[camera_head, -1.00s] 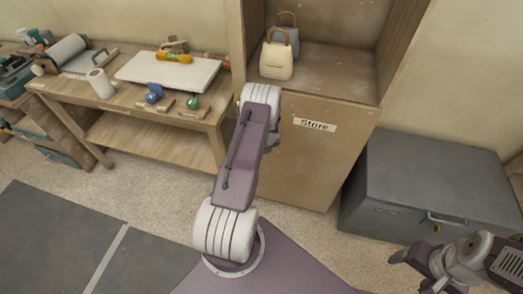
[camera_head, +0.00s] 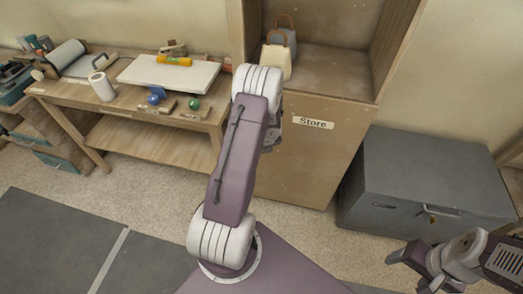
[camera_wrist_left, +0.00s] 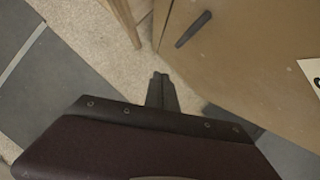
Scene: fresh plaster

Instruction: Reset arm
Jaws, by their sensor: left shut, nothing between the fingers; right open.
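My left arm rises through the middle of the head view, in front of the wooden cabinet (camera_head: 300,170) labelled "Store". Its gripper is hidden there behind the arm. In the left wrist view my left gripper (camera_wrist_left: 161,88) is shut and empty, its dark fingers together above the floor beside a wooden panel (camera_wrist_left: 250,60). My right gripper (camera_head: 408,266) is open and empty at the lower right of the head view, in front of the grey chest (camera_head: 400,185).
A workbench (camera_head: 75,97) at the left carries a white board (camera_head: 150,72), a white roll (camera_head: 101,87) and small tools. Grey mats (camera_head: 50,240) lie on open floor at lower left.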

